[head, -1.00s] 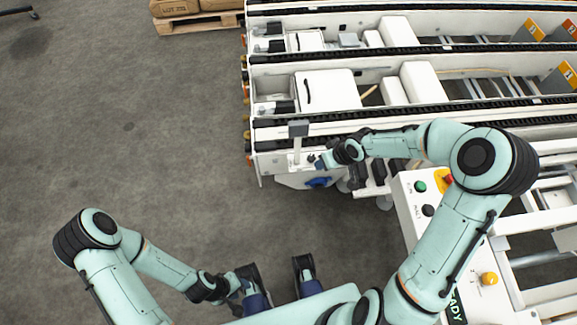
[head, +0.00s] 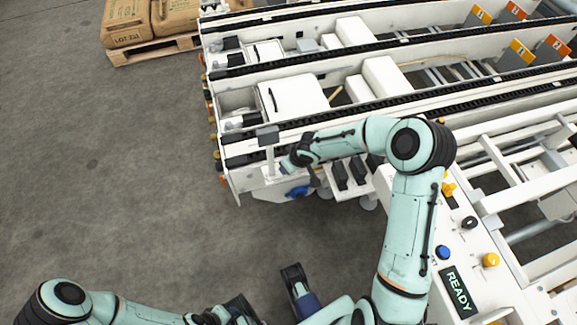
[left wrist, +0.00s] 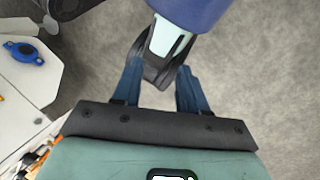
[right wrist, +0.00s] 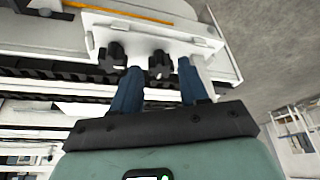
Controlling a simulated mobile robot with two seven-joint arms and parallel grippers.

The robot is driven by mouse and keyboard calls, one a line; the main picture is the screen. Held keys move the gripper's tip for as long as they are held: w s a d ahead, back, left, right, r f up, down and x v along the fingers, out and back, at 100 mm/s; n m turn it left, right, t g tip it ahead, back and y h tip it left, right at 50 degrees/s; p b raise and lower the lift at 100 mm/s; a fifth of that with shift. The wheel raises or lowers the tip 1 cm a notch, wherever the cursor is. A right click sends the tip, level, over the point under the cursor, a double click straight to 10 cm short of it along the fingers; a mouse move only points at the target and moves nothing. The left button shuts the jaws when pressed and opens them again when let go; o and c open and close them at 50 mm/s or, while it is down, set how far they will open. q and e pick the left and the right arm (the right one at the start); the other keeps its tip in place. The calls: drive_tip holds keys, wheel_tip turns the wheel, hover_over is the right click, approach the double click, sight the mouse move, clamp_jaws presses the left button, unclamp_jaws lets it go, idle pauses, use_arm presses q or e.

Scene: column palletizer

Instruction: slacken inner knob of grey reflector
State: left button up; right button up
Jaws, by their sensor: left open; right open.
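The grey reflector (head: 268,136) stands on a white post at the near left corner of the conveyor machine. In the right wrist view a white bracket (right wrist: 195,47) carries two black star-shaped knobs, one on the left (right wrist: 112,57) and one on the right (right wrist: 160,64). I cannot tell which is the inner one. My right gripper (right wrist: 158,82) is open, its blue fingers pointing at the bracket; the right knob appears between the fingertips and the left knob outside them. Contact is unclear. My left gripper (left wrist: 157,80) is open and empty, low over the floor.
A white control panel (head: 478,250) with coloured buttons and a READY display (head: 458,290) stands at the right. A blue knob (head: 297,191) sits below the bracket area. A pallet (head: 155,48) with brown sacks lies at the back left. The grey floor at left is clear.

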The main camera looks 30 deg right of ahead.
drive_tip(key=shift+w+f, duration=0.2)
drive_tip(key=shift+f, duration=0.2)
drive_tip(key=shift+c, duration=0.2)
